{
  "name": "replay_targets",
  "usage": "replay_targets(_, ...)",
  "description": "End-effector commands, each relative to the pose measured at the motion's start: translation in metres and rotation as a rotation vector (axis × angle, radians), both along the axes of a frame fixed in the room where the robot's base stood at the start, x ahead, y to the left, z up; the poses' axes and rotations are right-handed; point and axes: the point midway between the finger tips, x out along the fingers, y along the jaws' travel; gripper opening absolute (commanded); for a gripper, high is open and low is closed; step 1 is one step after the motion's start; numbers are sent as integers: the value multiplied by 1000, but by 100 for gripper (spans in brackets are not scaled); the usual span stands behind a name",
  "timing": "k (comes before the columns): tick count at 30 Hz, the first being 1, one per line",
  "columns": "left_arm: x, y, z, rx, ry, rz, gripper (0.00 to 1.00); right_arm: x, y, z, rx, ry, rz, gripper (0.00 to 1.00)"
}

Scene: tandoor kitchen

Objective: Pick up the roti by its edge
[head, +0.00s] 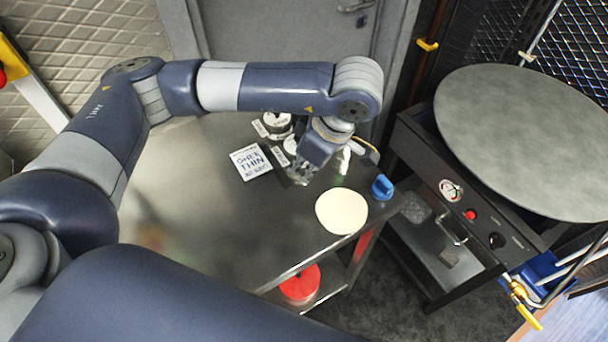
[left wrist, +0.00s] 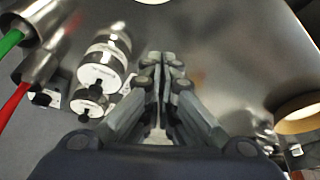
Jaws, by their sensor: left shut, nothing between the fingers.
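The roti (head: 341,211) is a pale, flat round disc. In the head view it lies on the steel table (head: 200,220) close to its front right edge. My left gripper (head: 299,177) points down over the table, up and left of the roti in the picture and apart from it. In the left wrist view its fingers (left wrist: 160,58) are together with nothing between them. A pale sliver shows at the top edge of that view; I cannot tell if it is the roti. My right gripper is not in view.
A printed card (head: 251,162) and black-and-white round pieces (head: 277,122) lie near the gripper. A blue object (head: 382,187) stands beside the roti. A black stand with a large round grey plate (head: 530,140) is at right. The table's left part is clear.

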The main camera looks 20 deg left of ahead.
Motion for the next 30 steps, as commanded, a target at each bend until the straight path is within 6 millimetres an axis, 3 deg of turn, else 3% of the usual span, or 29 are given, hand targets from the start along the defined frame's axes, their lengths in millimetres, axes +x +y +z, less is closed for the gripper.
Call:
replay_targets(6,0,14,-35,0,7,5,0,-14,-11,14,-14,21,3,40)
replay_targets(14,3,32,-87,0,7,6,0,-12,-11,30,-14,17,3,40)
replay_targets(15,3,18,-81,-6,3,-2,0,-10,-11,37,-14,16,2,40)
replay_targets(21,-1,-4,-83,-5,3,2,0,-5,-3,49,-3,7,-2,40)
replay_targets(30,-2,-10,-86,-3,1,4,0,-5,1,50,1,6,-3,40)
